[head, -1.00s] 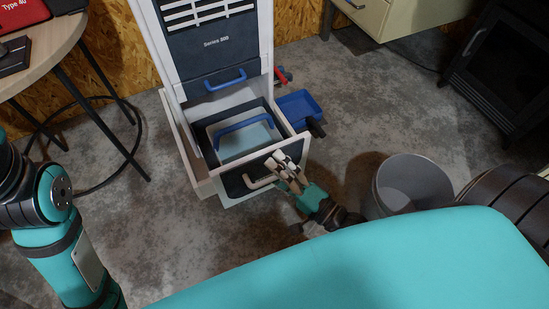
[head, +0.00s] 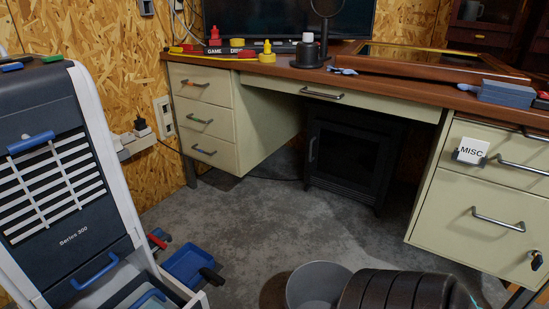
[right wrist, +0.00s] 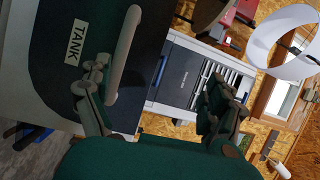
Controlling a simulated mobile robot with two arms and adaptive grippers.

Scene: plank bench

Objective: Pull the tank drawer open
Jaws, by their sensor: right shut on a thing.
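The tank drawer's dark front (right wrist: 45,75) with its TANK label (right wrist: 75,42) fills the left of the right wrist view. Its pale bar handle (right wrist: 124,55) lies between the fingers of my right gripper (right wrist: 158,78), close to the left finger. The right gripper is shut on this handle. In the head view the white cooler (head: 68,240) marked Series 300 stands at the left. The pulled-out drawer's pale rim (head: 178,287) shows at the bottom edge, with its front cut off. My left gripper is out of view.
A desk (head: 325,92) with drawers and a black stove-like cabinet (head: 345,155) stand behind. Bare floor lies between.

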